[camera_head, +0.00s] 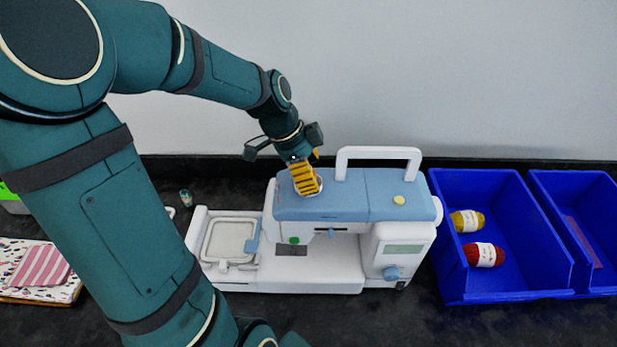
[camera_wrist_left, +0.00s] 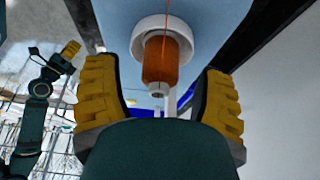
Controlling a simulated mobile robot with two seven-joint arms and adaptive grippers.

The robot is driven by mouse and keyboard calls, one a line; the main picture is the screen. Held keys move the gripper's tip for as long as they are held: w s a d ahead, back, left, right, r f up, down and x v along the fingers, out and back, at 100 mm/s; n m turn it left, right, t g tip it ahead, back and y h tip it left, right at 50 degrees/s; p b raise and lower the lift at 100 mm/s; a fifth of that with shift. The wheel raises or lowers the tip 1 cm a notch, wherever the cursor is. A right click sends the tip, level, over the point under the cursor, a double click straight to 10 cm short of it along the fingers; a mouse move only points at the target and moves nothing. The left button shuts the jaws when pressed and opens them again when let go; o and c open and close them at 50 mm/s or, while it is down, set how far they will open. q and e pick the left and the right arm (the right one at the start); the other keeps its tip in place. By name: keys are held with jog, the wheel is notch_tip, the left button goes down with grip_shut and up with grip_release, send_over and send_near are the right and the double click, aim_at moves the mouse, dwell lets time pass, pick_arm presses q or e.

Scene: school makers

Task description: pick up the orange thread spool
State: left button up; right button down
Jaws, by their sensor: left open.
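The orange thread spool (camera_wrist_left: 167,60) shows in the left wrist view, on a white round base on top of the blue-and-white sewing machine (camera_head: 345,205). An orange thread runs from it. My left gripper (camera_head: 305,178) is over the machine's upper left in the head view and hides the spool there. In the left wrist view its yellow-padded fingers (camera_wrist_left: 162,70) are open on either side of the spool, with gaps visible on both sides. Another teal arm with a yellow-tipped gripper (camera_wrist_left: 68,52), likely my right, shows at the left of the wrist view; its opening is unclear.
A white handle (camera_head: 380,152) rises from the machine close to the right of my left gripper. Blue bins (camera_head: 515,280) stand at the right, one with yellow yarn (camera_head: 467,221) and red yarn (camera_head: 484,255). Folded fabric (camera_head: 40,268) lies at the left. A wall is behind.

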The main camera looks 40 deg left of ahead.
pick_arm(q)
jog(key=shift+w+d+f, duration=0.1)
jog(key=shift+d+f, duration=0.05)
jog(key=shift+f, duration=0.4)
jog(key=c, duration=1.1)
jog(key=shift+c, duration=0.2)
jog(key=shift+r, duration=0.1)
